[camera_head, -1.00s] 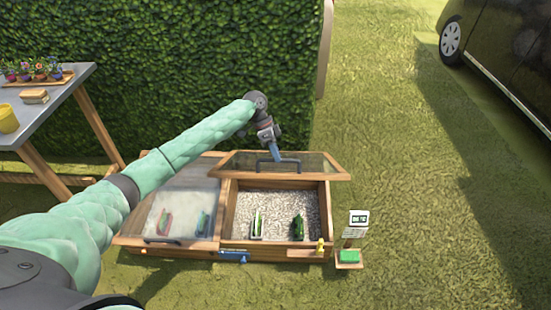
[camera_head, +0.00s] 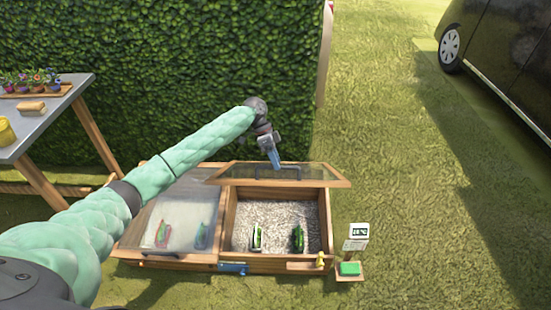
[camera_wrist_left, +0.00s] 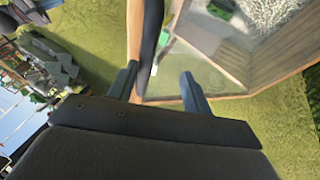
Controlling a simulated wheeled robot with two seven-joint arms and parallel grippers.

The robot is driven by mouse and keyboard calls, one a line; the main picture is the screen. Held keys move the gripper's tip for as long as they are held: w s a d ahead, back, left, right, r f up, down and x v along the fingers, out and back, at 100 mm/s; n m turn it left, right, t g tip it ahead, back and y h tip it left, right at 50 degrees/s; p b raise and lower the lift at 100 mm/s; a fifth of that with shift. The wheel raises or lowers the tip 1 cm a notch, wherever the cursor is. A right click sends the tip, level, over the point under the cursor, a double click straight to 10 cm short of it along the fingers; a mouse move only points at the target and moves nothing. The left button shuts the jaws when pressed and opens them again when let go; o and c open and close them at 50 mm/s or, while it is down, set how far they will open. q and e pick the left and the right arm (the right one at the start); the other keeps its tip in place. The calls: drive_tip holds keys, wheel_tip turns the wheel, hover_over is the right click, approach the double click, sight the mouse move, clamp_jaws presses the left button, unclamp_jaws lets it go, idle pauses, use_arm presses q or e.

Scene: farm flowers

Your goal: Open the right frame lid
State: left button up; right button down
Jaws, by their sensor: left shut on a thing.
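The right frame lid (camera_head: 325,174), glazed with a wooden rim, stands raised over the open right compartment of the wooden cold frame (camera_head: 325,225). Its dark handle (camera_head: 296,173) is on the lid's front part. My left gripper (camera_head: 274,160) is shut on this handle from above. In the left wrist view, the dark handle bar (camera_wrist_left: 152,40) runs between the two fingers of my left gripper (camera_wrist_left: 158,85). The left frame lid (camera_head: 185,215) is down, with blurred items under its glass. My right gripper is not in view.
Two small green-marked items (camera_head: 298,238) stand on gravel in the right compartment. A blue latch (camera_head: 232,268) is on the front. A small sign post (camera_head: 355,240) stands right of the frame. A hedge (camera_head: 200,70) is behind; open grass (camera_head: 430,230) lies right.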

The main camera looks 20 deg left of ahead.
use_arm(q)
drive_tip(key=shift+r, duration=0.25)
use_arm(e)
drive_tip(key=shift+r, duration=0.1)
use_arm(q)
drive_tip(key=shift+s, duration=0.1)
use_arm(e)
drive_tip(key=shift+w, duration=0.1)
use_arm(q)
drive_tip(key=shift+r, duration=0.1)
